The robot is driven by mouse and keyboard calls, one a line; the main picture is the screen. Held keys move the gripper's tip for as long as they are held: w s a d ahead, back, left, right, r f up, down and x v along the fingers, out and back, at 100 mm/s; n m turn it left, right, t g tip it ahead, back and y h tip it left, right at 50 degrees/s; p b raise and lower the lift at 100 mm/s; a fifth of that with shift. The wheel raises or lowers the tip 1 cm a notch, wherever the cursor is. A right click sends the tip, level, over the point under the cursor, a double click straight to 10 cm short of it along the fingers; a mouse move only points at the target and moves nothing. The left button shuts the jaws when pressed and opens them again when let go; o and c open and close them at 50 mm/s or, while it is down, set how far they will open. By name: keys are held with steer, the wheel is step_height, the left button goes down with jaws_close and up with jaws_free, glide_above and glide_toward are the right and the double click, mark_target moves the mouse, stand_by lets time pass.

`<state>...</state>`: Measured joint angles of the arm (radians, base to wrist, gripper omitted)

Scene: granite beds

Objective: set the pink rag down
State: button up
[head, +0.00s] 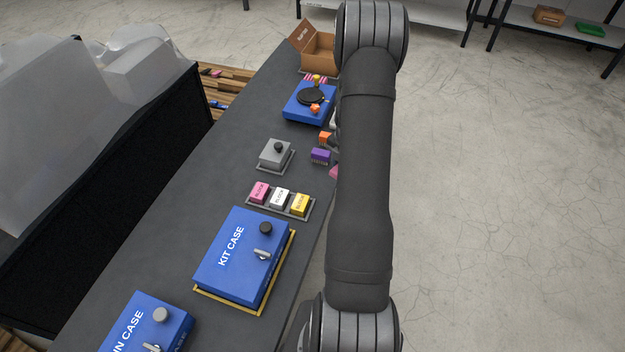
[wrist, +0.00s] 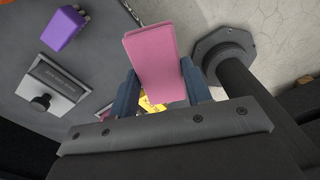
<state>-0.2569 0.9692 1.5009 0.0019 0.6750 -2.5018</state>
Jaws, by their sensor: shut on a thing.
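The pink rag (wrist: 152,58) looks like a flat, stiff pink piece in the wrist view. My gripper (wrist: 158,82) is shut on it, with one dark finger on each side. The rag sticks out beyond the fingertips, and its lower end is between the fingers. In the head view only a small pink edge (head: 334,173) shows beside my arm, likely the same rag. My arm hides the gripper there. I cannot tell the rag's height above the dark bench (head: 225,165).
A purple block (head: 320,156) and an orange piece (head: 325,138) are near my arm. A grey lidded box (head: 275,154), a tray (head: 262,206) of pink, white and yellow blocks and the blue kit case (head: 232,262) line the bench. Bare bench lies left of them.

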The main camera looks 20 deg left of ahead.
glide_above(312, 180)
step_height(312, 180, down, 7)
steer(key=shift+f, duration=1.95)
steer(key=shift+d+f, duration=0.1)
steer(key=shift+f, duration=0.05)
steer(key=o, duration=1)
steer(key=shift+c, duration=0.2)
step_height(312, 180, up, 12)
